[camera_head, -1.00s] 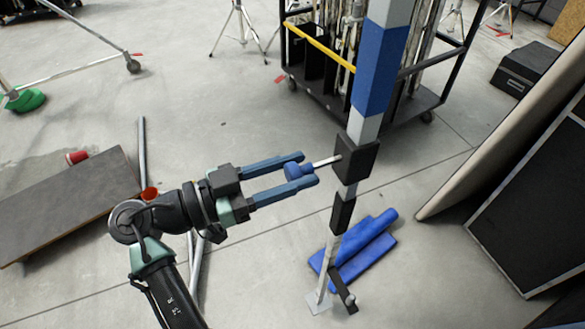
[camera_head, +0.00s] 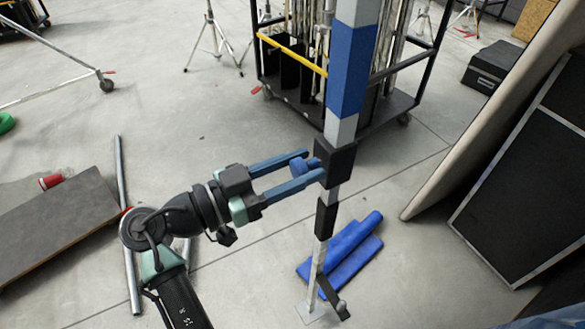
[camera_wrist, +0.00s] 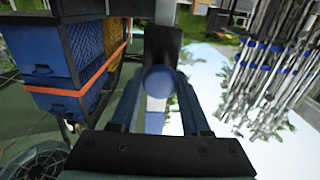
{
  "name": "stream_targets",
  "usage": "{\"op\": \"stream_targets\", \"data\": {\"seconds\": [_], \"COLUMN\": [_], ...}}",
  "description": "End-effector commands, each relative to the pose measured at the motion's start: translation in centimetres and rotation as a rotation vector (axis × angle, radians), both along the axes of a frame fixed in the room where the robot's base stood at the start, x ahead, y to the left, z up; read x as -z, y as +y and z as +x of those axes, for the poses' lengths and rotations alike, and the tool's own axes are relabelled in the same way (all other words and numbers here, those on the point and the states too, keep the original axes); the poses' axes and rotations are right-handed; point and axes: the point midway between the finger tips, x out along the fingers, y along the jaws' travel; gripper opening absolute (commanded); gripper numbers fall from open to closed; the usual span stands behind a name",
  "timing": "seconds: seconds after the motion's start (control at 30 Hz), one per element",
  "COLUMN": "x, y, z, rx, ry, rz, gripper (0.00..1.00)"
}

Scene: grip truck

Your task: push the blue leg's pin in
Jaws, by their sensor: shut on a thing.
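The blue leg (camera_head: 347,70) is an upright post with a blue band between white parts, and a black block (camera_head: 340,165) is fixed around it below. My gripper (camera_head: 316,166) is shut on the knob, one blue finger on each side, with the fingertips at or very near the block. The knob also shows as a round blue end in the wrist view (camera_wrist: 158,82), between the fingers.
A black cart (camera_head: 385,105) with a yellow bar stands behind the leg. Blue pads (camera_head: 345,255) lie on the floor by the leg's foot. Large panels (camera_head: 530,180) lean at the right. A dark board (camera_head: 60,225) and a metal tube (camera_head: 126,220) lie at the left.

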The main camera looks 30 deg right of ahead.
Motion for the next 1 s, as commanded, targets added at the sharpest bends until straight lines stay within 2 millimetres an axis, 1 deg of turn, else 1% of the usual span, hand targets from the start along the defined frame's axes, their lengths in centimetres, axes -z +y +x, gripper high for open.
{"op": "stream_targets", "data": {"seconds": [0.03,0.07,0.1,0.2,0.47,0.57,0.67,0.77,0.8,1.0], "x": [-0.2,-0.2,-0.2,-0.2,-0.1,-0.1,0.0,0.1,0.1,0.0], "y": [-0.3,-0.3,-0.3,-0.3,-0.2,0.4,1.6,3.6,4.6,9.0], "z": [0.0,0.0,0.0,0.0,0.0,0.0,0.0,0.0,0.0,-0.2], "rx": [0.004,0.004,0.005,0.005,0.003,0.001,0.000,-0.002,-0.003,-0.001], "ry": [-0.002,-0.002,-0.002,-0.002,-0.001,-0.001,-0.002,-0.002,-0.003,-0.003], "rz": [-0.003,-0.003,-0.002,-0.002,-0.001,-0.002,-0.002,-0.001,-0.002,-0.002], "gripper": [0.00,0.52,0.59,0.75,0.75,0.75,0.75,0.75,0.75,0.75]}}
